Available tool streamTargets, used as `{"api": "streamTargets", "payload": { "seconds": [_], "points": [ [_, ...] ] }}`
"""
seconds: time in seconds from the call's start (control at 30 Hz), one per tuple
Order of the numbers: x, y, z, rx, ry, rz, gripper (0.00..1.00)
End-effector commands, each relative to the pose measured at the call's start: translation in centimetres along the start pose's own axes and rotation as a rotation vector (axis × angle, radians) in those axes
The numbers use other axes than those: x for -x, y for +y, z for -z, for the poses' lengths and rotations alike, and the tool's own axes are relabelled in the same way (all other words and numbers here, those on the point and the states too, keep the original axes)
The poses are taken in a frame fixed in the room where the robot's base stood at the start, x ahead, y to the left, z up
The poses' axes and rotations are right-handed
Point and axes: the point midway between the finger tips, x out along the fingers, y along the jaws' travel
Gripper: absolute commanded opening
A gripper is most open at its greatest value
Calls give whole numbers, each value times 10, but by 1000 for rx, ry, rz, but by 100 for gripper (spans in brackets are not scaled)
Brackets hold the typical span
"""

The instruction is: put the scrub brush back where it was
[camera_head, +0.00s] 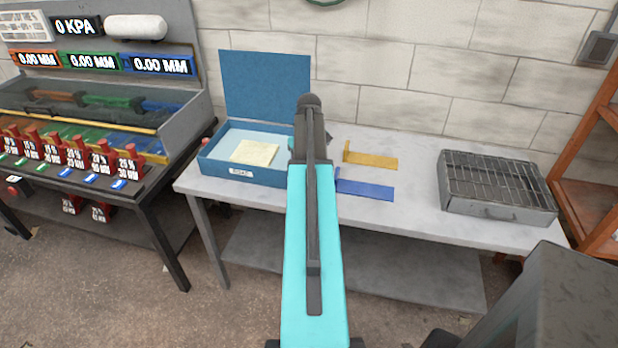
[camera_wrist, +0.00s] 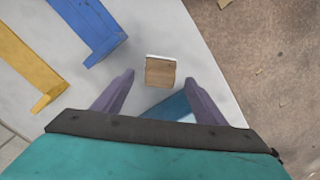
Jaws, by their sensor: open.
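The scrub brush appears to be the small wooden block with a pale edge (camera_wrist: 160,72) in the wrist view. It lies on the grey table (camera_wrist: 205,60), near the edge and close to a corner of the blue box (camera_wrist: 176,107). My gripper (camera_wrist: 159,77) is open, with its two fingers apart on either side of the block's near end in the picture. Whether they touch it cannot be told; a gap shows on both sides. In the head view my teal arm hides the brush and the fingers.
The open blue box (camera_head: 215,172) holds a yellowish paper pad (camera_head: 255,152). A yellow angle piece (camera_head: 372,161) and a blue one (camera_head: 365,190) lie right of my arm. A grey metal grill case (camera_head: 497,210) stands at the table's right. Bare table lies between.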

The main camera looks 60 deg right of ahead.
Motion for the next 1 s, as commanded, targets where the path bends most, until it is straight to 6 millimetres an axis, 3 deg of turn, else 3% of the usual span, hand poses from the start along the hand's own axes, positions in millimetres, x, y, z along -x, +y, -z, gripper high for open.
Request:
{"api": "streamTargets", "payload": {
  "seconds": [0.6, 1.0],
  "points": [
    [67, 1, 1, 0, 1, -1, 65],
    [81, 0, 0, 0, -1, 0, 65]
  ]
}}
